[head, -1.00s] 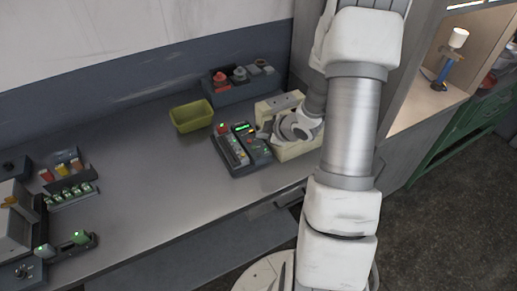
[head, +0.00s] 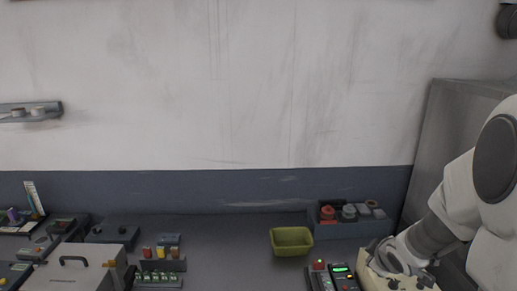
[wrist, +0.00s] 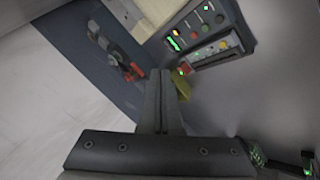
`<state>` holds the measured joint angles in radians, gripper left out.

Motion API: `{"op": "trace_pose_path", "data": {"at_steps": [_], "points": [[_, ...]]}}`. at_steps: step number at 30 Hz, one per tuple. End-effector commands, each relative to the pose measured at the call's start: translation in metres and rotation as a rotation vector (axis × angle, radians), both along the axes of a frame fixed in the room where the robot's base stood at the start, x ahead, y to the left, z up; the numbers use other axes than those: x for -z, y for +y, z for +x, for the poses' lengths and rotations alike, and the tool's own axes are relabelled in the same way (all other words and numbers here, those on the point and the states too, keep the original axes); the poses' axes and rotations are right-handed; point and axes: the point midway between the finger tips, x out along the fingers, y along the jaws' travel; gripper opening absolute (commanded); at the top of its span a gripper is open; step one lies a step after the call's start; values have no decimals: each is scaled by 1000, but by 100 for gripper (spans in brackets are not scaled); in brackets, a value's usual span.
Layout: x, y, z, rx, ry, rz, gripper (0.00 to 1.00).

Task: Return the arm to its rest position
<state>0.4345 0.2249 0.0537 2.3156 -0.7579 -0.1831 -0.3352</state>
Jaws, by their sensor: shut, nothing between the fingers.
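My gripper (wrist: 159,75) shows in the wrist view with its two dark fingers pressed together and nothing between them. In the head view my arm comes in from the right edge and bends down to the counter's right end; I cannot make out the fingertips there. A yellow-green pan (head: 292,241) stands on the counter, left of my arm and apart from it. Part of it shows in the wrist view (wrist: 182,87), just right of the fingers and partly hidden by them.
A control box with a green display (head: 341,269) stands in front. A grey case (head: 75,274) is at the left.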

Motion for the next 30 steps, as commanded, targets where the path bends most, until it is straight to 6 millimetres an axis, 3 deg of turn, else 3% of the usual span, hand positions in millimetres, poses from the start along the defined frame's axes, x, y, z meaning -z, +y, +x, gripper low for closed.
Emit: {"op": "trace_pose_path", "data": {"at_steps": [1,6,15,24,30], "points": [[-17,5,-4,39,-9,-4,0],[-63,21,-31,195,-12,35,0],[-117,71,-102,418,3,215,0],[-133,129,-193,548,104,458,0],[-131,150,-228,577,171,544,0]]}}
